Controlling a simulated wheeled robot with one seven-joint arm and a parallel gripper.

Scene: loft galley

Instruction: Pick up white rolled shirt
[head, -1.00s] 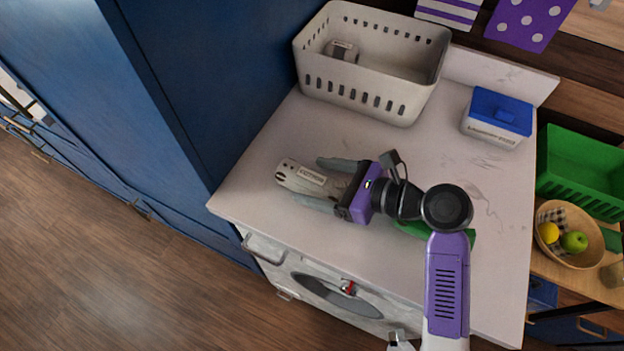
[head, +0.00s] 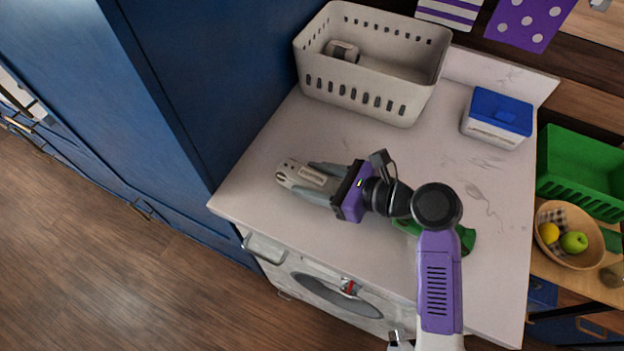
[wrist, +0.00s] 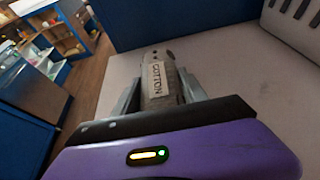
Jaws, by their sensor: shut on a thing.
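The white rolled shirt (head: 287,173) is a pale grey-white roll with a label, lying at the left part of the white countertop (head: 262,150). My gripper (head: 312,178) reaches in from the right, with one finger on each side of the roll, closed against it. In the wrist view the roll (wrist: 158,70) lies between the two fingers, with a label reading "COTTON" facing up. The fingers hide part of its sides. I cannot tell whether it is clear of the counter.
A white slotted basket (head: 360,97) holding a small rolled item stands at the back. A blue-lidded box (head: 497,118) is at the back right. A green item (head: 466,238) lies partly under my arm. A tall blue cabinet (head: 165,90) borders the counter's left side.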

